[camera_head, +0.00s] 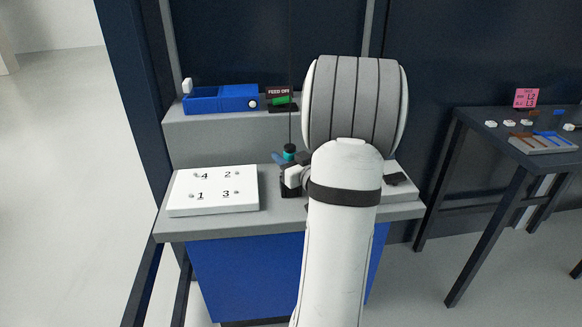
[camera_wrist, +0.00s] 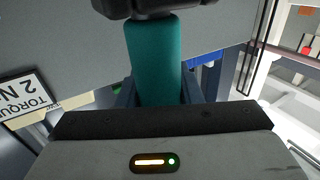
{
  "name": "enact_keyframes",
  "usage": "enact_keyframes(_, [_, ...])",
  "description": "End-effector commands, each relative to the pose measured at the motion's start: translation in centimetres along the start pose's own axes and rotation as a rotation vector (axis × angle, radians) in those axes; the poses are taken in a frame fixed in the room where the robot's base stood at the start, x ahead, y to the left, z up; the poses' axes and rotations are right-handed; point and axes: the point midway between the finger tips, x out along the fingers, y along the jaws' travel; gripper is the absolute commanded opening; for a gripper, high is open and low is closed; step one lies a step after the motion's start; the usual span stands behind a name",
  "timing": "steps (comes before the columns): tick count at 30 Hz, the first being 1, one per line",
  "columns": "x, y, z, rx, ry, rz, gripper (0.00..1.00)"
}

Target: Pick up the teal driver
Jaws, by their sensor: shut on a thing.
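The teal driver (camera_head: 289,151) stands near the middle of the grey workbench, below a thin dark cable or rod that runs up from it. In the wrist view its teal body (camera_wrist: 154,58) fills the upper middle, with a dark part across its top. My gripper (camera_head: 291,170) is at the driver, and in the wrist view its dark fingers (camera_wrist: 157,92) are shut on the teal body from both sides. My arm hides part of the bench behind it.
A white plate (camera_head: 212,190) numbered 1 to 4 lies left of the driver. A dark side table (camera_head: 480,130) with small parts is at right. A torque label (camera_wrist: 24,97) shows at left in the wrist view.

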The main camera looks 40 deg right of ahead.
Motion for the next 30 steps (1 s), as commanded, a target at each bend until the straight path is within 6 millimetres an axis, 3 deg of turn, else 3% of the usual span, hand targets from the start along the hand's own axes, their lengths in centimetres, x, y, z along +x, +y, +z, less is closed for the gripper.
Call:
enact_keyframes(8, [0.0, 0.1, -0.1, -0.001, 0.001, 0.001, 0.06])
enact_keyframes(14, [0.0, 0.1, -0.4, -0.002, 0.002, 0.001, 0.06])
enact_keyframes(30, [-0.1, 0.1, -9.4, -0.003, 0.003, 0.002, 0.06])
